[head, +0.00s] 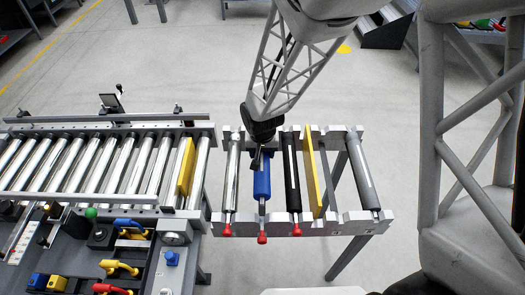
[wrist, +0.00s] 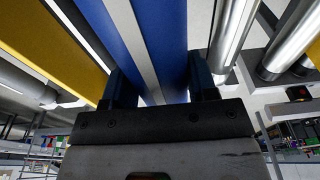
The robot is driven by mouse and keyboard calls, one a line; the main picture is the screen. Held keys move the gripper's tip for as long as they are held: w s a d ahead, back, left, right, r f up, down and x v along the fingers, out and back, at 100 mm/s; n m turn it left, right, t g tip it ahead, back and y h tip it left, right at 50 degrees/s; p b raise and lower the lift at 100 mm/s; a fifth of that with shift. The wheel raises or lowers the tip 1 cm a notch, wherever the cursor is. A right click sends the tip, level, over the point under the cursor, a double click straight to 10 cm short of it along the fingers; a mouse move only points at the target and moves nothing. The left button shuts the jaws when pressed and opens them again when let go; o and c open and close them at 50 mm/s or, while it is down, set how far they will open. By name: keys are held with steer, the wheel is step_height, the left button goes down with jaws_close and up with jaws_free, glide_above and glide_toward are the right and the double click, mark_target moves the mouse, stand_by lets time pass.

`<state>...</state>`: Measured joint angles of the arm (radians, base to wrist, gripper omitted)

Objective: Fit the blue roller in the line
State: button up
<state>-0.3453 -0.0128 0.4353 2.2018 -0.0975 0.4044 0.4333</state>
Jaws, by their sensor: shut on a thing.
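The blue roller (head: 262,180) lies in a grey rack (head: 345,226) to the right of the conveyor line, with a red tip at its near end. My gripper (head: 259,152) is over its far half. In the wrist view the blue roller (wrist: 160,45), with a pale stripe along it, passes between the two fingers of my gripper (wrist: 160,88), which are shut on it. The line (head: 85,168) is a row of steel rollers in a frame at the left. A yellow plate (head: 185,167) stands near its right end. My arm hides the roller's far end.
The rack also holds a steel roller (head: 232,178), a black roller (head: 291,175), a yellow plate (head: 311,175) and a grey roller (head: 364,175). Open floor lies behind.

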steer(key=shift+f, duration=0.15)
steer(key=shift+f, duration=2.2)
steer(key=shift+f, duration=2.3)
steer(key=o, duration=1.7)
steer(key=shift+r, duration=0.1)
steer(key=shift+r, duration=3.9)
